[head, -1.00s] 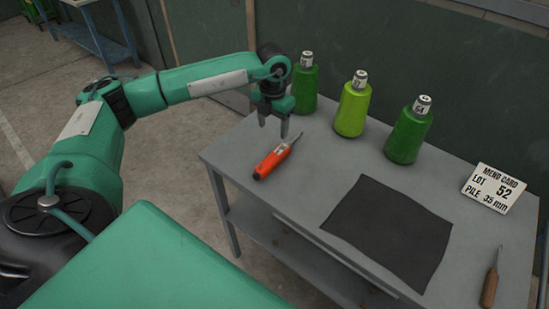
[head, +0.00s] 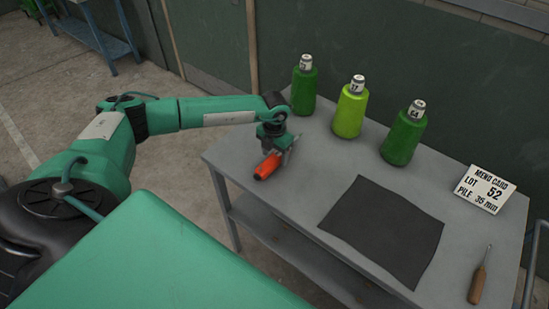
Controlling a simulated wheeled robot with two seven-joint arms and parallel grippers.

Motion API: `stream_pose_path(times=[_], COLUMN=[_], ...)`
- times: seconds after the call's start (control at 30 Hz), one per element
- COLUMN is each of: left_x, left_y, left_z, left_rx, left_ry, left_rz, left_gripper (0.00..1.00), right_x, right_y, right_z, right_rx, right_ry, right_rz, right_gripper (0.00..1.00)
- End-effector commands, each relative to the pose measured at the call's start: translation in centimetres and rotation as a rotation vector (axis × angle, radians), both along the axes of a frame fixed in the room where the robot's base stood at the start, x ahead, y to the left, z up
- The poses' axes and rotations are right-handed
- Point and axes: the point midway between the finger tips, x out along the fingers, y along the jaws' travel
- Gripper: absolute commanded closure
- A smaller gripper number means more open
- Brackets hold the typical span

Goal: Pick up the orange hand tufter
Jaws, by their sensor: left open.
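The orange hand tufter (head: 266,168) lies on the grey table near its left edge, its metal tip pointing to the back right. My left gripper (head: 275,152) is down over the tufter's middle, pointing at the table. Its jaws are open, and the fingers and wrist hide part of the tufter. I cannot tell whether the fingers touch it. My right gripper is not in view.
Three green bottles (head: 348,108) stand along the table's back. A dark cloth square (head: 385,232) lies in the middle.

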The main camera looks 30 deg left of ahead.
Motion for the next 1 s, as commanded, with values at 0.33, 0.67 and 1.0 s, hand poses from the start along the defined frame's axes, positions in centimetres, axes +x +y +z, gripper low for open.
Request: stream_pose_path(times=[0.33, 0.67, 1.0], left_x=[0.0, 0.0, 0.1], left_y=[0.0, 0.0, 0.0], left_z=[0.0, 0.1, 3.0], left_rx=[0.000, 0.000, 0.000], left_ry=[0.000, -0.001, -0.005], left_rz=[0.000, 0.001, 0.001], left_gripper=[0.76, 0.95, 0.95], right_x=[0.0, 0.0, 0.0], right_y=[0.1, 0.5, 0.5], right_z=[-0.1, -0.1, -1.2], right_rx=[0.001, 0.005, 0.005], right_ry=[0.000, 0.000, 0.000], right_rz=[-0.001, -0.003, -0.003], right_gripper=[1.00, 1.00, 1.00])
